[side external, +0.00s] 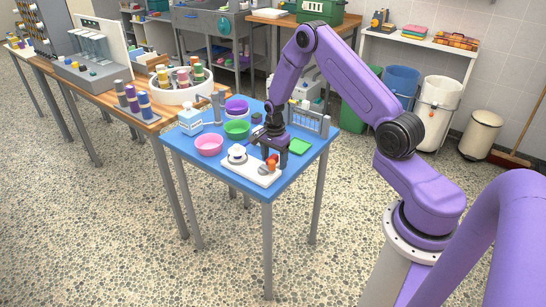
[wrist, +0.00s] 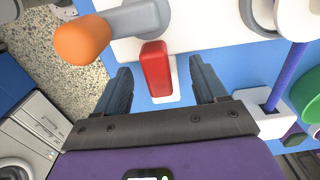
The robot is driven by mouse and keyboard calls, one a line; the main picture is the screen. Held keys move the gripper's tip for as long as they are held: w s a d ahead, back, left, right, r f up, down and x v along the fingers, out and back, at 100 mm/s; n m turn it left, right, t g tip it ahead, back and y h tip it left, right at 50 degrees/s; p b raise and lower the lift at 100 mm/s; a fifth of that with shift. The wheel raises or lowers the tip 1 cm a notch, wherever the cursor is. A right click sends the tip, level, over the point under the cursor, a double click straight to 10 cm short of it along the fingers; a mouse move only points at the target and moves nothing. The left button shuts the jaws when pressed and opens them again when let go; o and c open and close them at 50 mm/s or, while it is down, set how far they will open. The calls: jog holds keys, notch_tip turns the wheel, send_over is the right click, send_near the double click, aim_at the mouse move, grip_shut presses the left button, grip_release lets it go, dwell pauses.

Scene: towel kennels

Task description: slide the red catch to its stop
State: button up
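The red catch (wrist: 156,68) is a small upright-looking block on a white plate in the wrist view. My gripper (wrist: 160,72) has its two dark fingers spread, one on each side of the catch, with visible gaps to it. In the side external view my gripper (side external: 273,149) is low over the white board (side external: 262,180) at the front of the blue table. A grey lever with an orange knob (wrist: 80,40) lies just left of the catch in the wrist view. How far the catch is from its stop cannot be told.
On the blue table (side external: 190,158) stand a pink bowl (side external: 208,145), a green bowl (side external: 236,129), a purple bowl (side external: 236,106), a clear bottle (side external: 190,121) and a green pad (side external: 299,147). A grey rack (side external: 310,119) stands behind my gripper.

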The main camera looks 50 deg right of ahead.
jog(key=c, duration=0.7)
jog(key=shift+d, duration=0.15)
jog(key=shift+d, duration=1.8)
jog(key=shift+r, duration=0.1)
jog(key=o, duration=1.2)
jog(key=shift+a, duration=0.25)
jog(key=shift+a+r, duration=0.1)
jog(key=shift+r, duration=4.8)
